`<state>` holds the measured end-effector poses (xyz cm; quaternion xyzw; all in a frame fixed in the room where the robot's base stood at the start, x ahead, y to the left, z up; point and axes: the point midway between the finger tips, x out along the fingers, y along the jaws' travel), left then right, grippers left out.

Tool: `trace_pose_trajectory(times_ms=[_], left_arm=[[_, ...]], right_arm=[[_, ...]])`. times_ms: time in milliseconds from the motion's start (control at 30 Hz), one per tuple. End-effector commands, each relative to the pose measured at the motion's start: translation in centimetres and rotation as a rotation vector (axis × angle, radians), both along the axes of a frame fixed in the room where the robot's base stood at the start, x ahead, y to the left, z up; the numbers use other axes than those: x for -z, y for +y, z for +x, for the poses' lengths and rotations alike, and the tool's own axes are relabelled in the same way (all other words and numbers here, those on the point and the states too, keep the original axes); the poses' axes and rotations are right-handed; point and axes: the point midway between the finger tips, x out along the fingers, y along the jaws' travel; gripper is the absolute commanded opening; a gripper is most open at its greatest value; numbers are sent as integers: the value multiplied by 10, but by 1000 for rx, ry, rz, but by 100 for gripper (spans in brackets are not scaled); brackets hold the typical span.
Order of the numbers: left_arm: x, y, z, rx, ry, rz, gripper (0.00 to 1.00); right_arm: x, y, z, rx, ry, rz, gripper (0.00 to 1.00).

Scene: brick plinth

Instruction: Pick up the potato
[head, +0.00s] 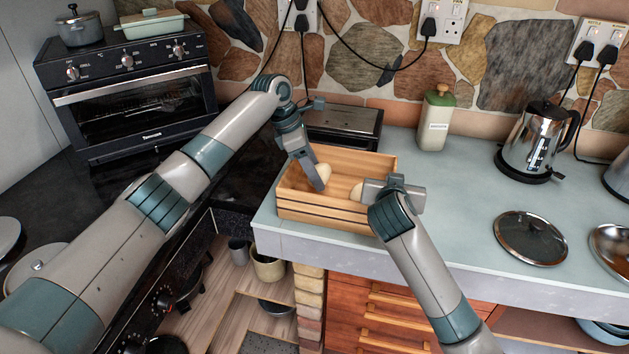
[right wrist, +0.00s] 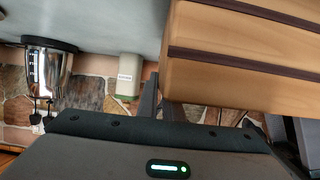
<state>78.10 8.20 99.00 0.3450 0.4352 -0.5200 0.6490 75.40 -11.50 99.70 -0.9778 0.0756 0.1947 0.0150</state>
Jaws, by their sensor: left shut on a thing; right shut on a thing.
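A wooden crate (head: 330,213) with slatted sides stands on the counter near its front edge; its side fills the upper right of the right wrist view (right wrist: 230,85). A pale potato (head: 324,172) is inside it, partly hidden by my left gripper (head: 317,176), which reaches down into the crate and is shut on it. A second pale potato (head: 356,193) lies in the crate, partly hidden by my right gripper (head: 367,191). My right gripper is at the crate's right end, shut on the crate's wall; its fingertips are mostly hidden.
A cream jar with a green lid (head: 436,118) and a kettle (head: 537,140) stand behind on the right. A glass lid (head: 529,238) lies on the counter. A dark appliance (head: 342,127) is just behind the crate.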

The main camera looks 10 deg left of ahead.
Motion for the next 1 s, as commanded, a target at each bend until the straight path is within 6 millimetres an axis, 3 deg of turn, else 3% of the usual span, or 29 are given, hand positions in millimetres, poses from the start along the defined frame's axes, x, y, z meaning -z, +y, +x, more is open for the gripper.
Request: trace_pose_trajectory(times_ms=[100,333,900,933,1000], left_arm=[[-22,-1,0,1,-2,-2,32],[-50,0,0,0,-1,-1,32],[-56,0,0,0,0,0,32],[-56,0,0,0,0,0,32],[-56,0,0,0,0,0,32]], right_arm=[[0,0,0,-1,0,0,0],[0,0,0,-1,0,0,0],[0,0,0,-1,0,0,0],[0,0,0,-1,0,0,13],[0,0,0,-1,0,0,28]])
